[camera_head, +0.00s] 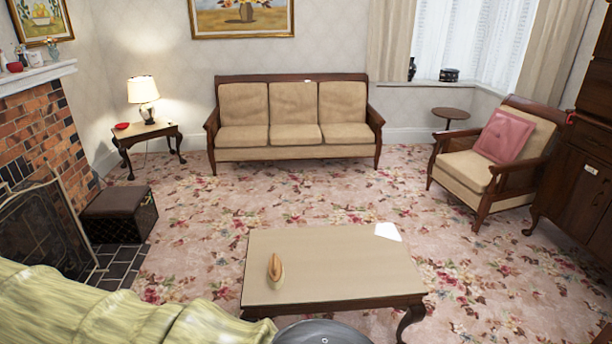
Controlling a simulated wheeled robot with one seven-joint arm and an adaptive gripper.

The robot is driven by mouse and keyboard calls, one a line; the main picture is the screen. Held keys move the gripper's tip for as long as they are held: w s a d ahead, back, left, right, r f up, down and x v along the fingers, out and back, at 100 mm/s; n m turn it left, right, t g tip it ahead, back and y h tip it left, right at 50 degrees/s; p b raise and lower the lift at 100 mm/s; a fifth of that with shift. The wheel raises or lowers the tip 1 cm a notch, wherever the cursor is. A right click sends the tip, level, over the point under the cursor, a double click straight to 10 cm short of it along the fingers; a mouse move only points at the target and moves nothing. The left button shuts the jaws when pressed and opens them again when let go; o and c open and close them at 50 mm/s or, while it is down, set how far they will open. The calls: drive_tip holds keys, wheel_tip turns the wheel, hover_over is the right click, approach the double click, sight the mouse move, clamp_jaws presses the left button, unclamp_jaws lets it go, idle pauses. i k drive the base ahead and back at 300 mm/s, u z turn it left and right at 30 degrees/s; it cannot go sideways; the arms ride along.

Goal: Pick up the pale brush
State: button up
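A pale tan, elongated object (276,270) lies on the left part of the coffee table (340,262). It may be the pale brush, but it is too small to be sure. A small white item (308,81) on the sofa's top rail is also too small to identify. My gripper is not in view. A dark grey rounded shape at the bottom edge looks like part of my own body.
A green draped seat (110,315) fills the lower left. Beyond the table are a three-seat sofa (292,137), an armchair (490,160) with a pink cushion (504,137), and a brown footstool (119,212). Open floral carpet lies between table and sofa.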

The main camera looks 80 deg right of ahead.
sight(275, 273)
drive_tip(key=z, duration=2.4)
